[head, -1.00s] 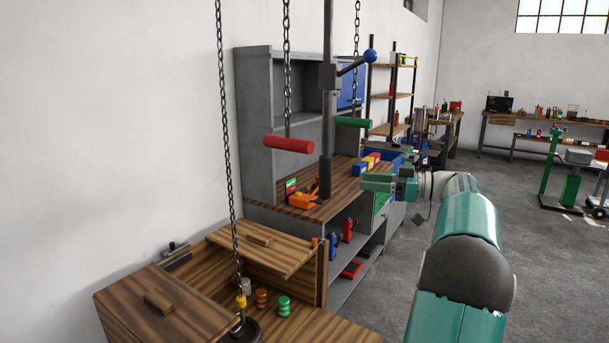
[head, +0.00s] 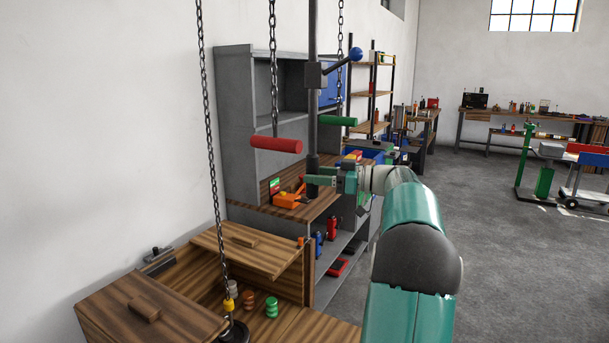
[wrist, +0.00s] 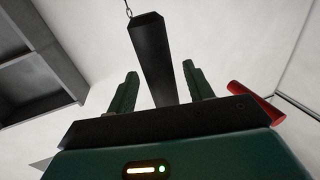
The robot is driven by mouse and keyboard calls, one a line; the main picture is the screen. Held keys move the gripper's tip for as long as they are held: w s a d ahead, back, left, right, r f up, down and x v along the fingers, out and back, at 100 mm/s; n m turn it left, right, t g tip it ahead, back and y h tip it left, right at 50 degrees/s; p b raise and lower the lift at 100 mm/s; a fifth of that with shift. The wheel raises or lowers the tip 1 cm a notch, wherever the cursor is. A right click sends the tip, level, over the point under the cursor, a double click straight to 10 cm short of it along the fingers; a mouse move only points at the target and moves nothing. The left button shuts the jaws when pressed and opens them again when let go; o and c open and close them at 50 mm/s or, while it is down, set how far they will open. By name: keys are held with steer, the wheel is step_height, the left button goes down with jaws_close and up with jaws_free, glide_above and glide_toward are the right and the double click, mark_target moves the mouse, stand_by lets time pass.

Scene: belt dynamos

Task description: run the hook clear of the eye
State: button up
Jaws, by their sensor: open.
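A dark chain (head: 211,150) hangs at the left. At its lower end a small yellow piece (head: 229,304), perhaps the hook, sits just above a round black weight (head: 235,333); the eye is too small to make out. A red handle (head: 276,145) and a green handle (head: 338,120) hang on two other chains. My gripper (head: 307,187) is open, below the red handle and beside the lower end of a dark upright post (head: 313,130). In the wrist view a dark bar (wrist: 155,60) shows between the fingers, and the red handle (wrist: 256,104) is to the right.
A lever with a blue ball (head: 356,54) sticks out from the post. An orange tool (head: 287,200) lies on the wooden bench top. Wooden lids (head: 250,247) and several coloured pieces (head: 271,307) are near the weight. Grey floor (head: 490,250) is open at right.

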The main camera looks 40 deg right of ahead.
steer(key=shift+x, duration=1.7)
jaws_close()
steer(key=shift+s, duration=0.1)
